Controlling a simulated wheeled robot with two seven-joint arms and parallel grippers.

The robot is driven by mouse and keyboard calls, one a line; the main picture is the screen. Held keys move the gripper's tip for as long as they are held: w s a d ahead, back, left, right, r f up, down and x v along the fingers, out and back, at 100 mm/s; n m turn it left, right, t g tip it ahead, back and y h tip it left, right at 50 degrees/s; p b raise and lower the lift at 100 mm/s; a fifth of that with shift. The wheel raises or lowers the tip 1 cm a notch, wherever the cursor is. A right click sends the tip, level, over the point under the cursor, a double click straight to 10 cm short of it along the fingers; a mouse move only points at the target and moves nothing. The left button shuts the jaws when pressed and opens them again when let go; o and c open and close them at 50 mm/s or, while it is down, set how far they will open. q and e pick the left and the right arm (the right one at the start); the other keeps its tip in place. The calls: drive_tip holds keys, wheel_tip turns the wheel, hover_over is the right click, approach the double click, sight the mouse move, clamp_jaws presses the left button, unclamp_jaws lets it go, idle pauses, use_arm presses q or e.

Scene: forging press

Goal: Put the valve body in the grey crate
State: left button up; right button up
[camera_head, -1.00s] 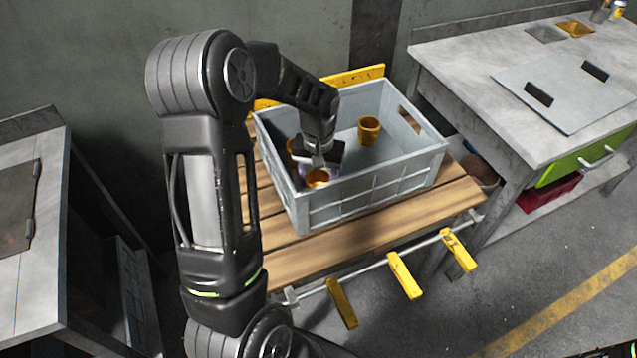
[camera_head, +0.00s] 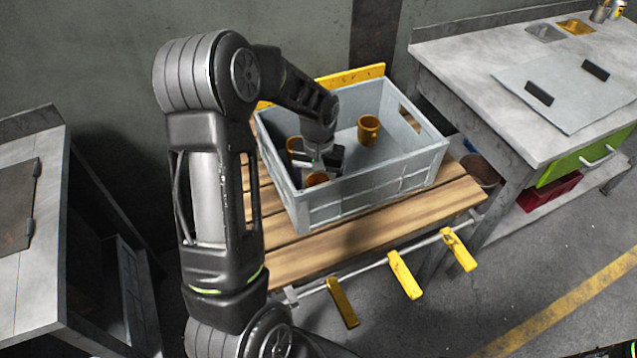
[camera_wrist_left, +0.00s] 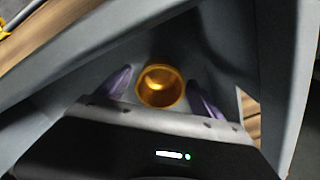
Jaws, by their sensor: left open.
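The grey crate (camera_head: 375,186) stands on a slatted wooden table. It holds three golden-orange cup-shaped parts that look like valve bodies: one at the back right (camera_head: 369,130), one at the left (camera_head: 293,148) partly behind my gripper, and one near the front wall (camera_head: 316,179). My left gripper (camera_head: 319,170) is inside the crate, just above the front part. In the left wrist view, this round hollow part (camera_wrist_left: 160,86) sits between the two spread purple fingers (camera_wrist_left: 163,90), apart from both. My right gripper is out of view.
Yellow clamps (camera_head: 404,275) hang along the table's front rail. A grey workbench (camera_head: 470,75) with a flat plate stands at the right, another bench (camera_head: 35,230) at the left. The crate walls surround my gripper closely; the crate's right side has free room.

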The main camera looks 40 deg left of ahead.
use_arm(q)
drive_tip(key=shift+r, duration=0.15)
wheel_tip(320, 180, up, 12)
idle(0.4)
